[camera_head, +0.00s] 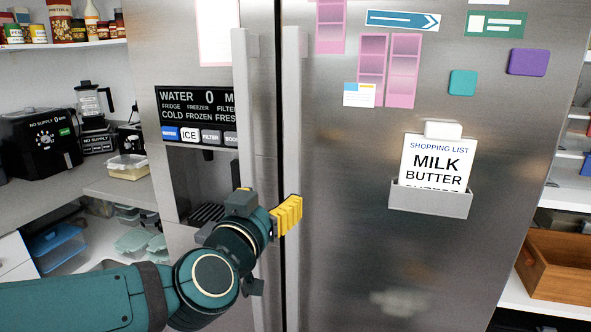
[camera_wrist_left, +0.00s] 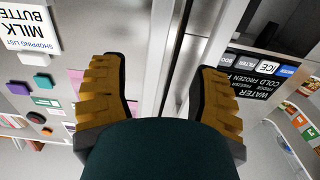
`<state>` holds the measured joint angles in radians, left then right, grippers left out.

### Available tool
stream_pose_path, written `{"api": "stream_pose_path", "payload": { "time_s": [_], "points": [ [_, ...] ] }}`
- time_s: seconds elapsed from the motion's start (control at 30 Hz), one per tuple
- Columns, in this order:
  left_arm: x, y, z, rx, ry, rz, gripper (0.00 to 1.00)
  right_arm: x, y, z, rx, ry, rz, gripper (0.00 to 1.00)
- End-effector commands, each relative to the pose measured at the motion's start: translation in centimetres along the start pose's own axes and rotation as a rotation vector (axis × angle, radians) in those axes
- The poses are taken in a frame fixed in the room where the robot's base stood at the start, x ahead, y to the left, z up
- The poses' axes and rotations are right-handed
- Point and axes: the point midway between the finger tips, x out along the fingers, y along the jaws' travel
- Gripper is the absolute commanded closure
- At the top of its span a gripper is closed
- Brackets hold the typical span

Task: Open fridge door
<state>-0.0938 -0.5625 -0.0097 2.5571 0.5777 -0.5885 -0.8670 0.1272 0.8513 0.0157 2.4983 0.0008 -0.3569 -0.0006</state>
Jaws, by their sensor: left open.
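A stainless steel side-by-side fridge has a left door with a dispenser (camera_head: 197,117) and a wide right door (camera_head: 350,250). Two tall vertical handles flank the dark seam: the left handle (camera_head: 245,120) and the right handle (camera_head: 293,120). My left gripper (camera_head: 286,216) is in front of the handles at lower mid-height, with a yellow finger overlapping the right handle. In the left wrist view, which is upside down, both yellow fingers of the left gripper (camera_wrist_left: 160,88) are spread apart, with handle bars showing between them. Contact cannot be told. My right gripper is not in view.
The right door carries a shopping list holder (camera_head: 430,200) and several magnets. A counter (camera_head: 130,188) with appliances and containers stands at left. Shelves and a wooden crate (camera_head: 555,262) are at right. Both doors appear closed.

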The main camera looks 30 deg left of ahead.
Motion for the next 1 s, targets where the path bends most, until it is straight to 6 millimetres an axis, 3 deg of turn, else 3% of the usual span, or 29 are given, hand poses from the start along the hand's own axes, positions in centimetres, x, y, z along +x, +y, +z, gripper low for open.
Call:
{"api": "stream_pose_path", "payload": {
  "time_s": [0.53,0.8,1.0],
  "points": [
    [6.4,0.2,-0.3,0.005,-0.004,0.004,0.38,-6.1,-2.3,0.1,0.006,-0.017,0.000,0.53],
    [10.5,0.2,0.1,0.003,0.001,0.002,0.38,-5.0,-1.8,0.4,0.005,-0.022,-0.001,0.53],
    [11.7,0.2,0.0,0.003,0.000,0.003,0.38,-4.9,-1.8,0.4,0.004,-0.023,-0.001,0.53]
  ]
}}
